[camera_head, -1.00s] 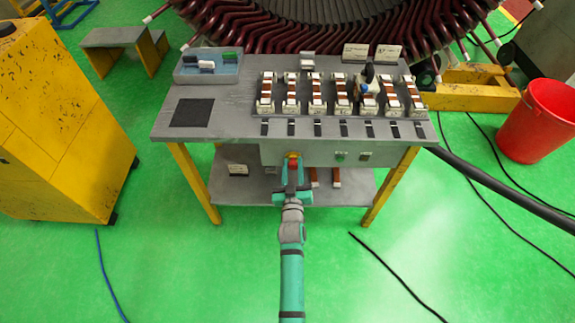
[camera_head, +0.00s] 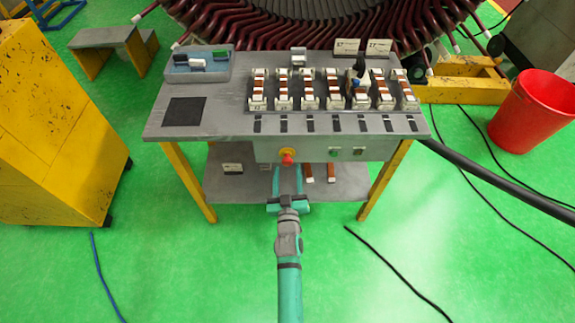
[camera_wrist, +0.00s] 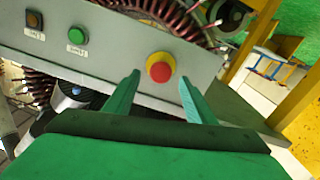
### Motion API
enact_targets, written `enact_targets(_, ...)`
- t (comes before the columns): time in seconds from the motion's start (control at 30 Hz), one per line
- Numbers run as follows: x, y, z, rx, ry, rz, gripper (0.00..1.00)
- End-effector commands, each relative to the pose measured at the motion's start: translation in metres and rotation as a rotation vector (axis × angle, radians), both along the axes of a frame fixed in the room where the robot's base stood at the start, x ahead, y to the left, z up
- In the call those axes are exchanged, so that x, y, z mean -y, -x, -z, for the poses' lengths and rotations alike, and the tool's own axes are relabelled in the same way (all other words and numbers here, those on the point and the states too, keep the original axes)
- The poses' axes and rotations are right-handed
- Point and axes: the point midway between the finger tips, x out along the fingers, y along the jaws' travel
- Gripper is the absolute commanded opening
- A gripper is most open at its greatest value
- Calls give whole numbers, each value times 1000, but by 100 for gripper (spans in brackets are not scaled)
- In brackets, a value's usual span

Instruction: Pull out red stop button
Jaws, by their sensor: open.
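The red stop button (camera_head: 287,157) with its yellow collar sits on the front panel (camera_head: 318,152) of the grey worktable. In the wrist view the red button (camera_wrist: 160,72) shows whole, just beyond and between the fingertips. My gripper (camera_head: 287,172) is open and empty, in front of and slightly below the button in the head view. In the wrist view its two teal fingers (camera_wrist: 159,80) stand apart, one on each side of the button. They do not appear to touch it.
A green button (camera_wrist: 77,35) and a dark switch (camera_wrist: 35,20) sit on the same panel. The table (camera_head: 225,118) carries a row of coil pieces. A lower shelf (camera_head: 240,185) lies below. A red bucket (camera_head: 535,110) stands at right and a yellow cabinet (camera_head: 55,130) at left.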

Motion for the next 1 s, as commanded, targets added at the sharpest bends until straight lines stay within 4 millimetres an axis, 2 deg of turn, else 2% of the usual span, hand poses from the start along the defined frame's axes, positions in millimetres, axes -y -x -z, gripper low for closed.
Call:
enact_targets(0.03, 0, 11, 1, -1, -1, 2, 50)
enact_targets(0.2, -3, 38, 0, -1, -1, 1, 50)
enact_targets(0.4, -4, 56, 0, 0, 0, 0, 50)
enact_targets(1.0, -5, 60, 0, 1, 0, 0, 50)
